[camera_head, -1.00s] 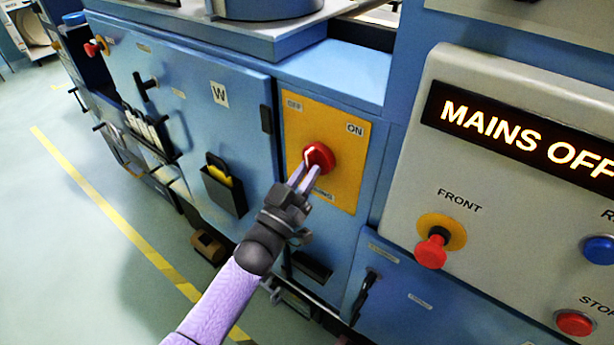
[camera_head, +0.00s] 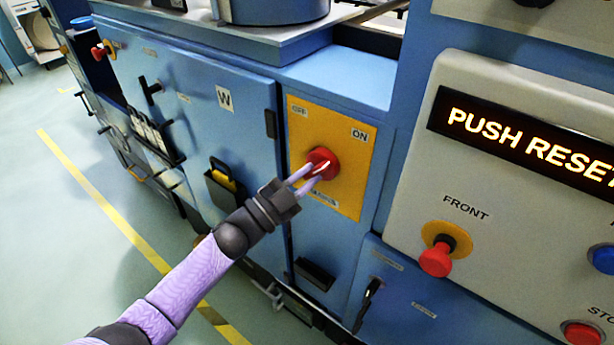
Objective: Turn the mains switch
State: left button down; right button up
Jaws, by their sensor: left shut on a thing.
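The red mains switch (camera_head: 322,163) sits on a yellow plate (camera_head: 345,200) marked OFF at upper left and ON at upper right, on the blue machine front. My left gripper (camera_head: 309,178) is shut on the switch, its fingertips at the knob from the lower left. The white pointer line on the knob slants toward the upper right, partly beside a finger. The lit display (camera_head: 530,143) at right reads "PUSH RESET", cut off at the picture's edge. My right gripper is not in view.
A grey panel carries a red FRONT button (camera_head: 436,260) on a yellow ring, a blue button (camera_head: 603,258) and a red stop button (camera_head: 582,333). A black holder (camera_head: 224,188) hangs on the cabinet door left of my gripper. The floor at left is open.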

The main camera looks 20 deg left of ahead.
pick_arm(q)
jog(key=shift+m+g, duration=0.4)
jog(key=shift+m, duration=0.4)
jog(key=c, duration=0.6)
grip_release()
jog(key=shift+a, duration=0.1)
jog(key=v, duration=1)
jog(key=shift+w+f, duration=0.1)
